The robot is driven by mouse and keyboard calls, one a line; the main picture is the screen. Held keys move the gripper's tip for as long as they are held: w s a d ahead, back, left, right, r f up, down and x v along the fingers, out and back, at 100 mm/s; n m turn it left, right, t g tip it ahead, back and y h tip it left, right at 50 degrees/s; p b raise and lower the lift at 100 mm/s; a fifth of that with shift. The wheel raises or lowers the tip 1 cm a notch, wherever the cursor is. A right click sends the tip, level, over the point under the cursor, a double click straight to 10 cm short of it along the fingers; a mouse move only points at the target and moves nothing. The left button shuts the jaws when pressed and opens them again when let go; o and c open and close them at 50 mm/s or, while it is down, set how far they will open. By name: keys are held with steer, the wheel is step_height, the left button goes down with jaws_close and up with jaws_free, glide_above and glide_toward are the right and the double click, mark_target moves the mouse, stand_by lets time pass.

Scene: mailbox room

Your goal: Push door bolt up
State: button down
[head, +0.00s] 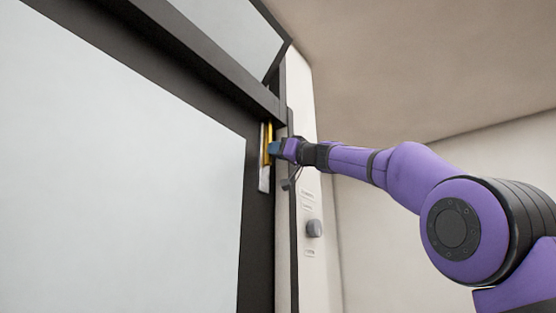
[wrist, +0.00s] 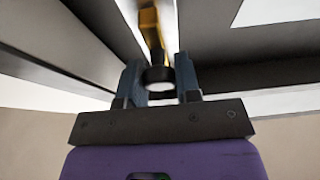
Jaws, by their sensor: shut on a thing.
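The door bolt (head: 268,138) is a yellow-gold bar on a pale metal plate, high on the dark door frame, left of my gripper in the head view. My gripper (head: 275,148) reaches it from the right. In the wrist view the yellow bolt (wrist: 150,30) runs upward, with a dark round part (wrist: 158,78) at its lower end. The fingers of my gripper (wrist: 160,80) stand on both sides of that round part and are shut on it. The exact finger contact is partly hidden in the head view.
The dark-framed door (head: 258,245) with a large pale panel fills the left. A white wall strip with a grey round knob (head: 314,228) stands right of the frame. A slanted framed pane (head: 235,35) is above. Open room lies to the right, below my arm.

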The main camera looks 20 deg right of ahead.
steer(key=shift+s+r, duration=0.1)
steer(key=shift+r, duration=0.3)
steer(key=c, duration=0.8)
jaws_free()
steer(key=shift+c, duration=0.2)
steer(key=shift+d+f, duration=0.1)
steer(key=v, duration=1)
steer(key=shift+s+d, duration=0.2)
steer(key=shift+f, duration=0.2)
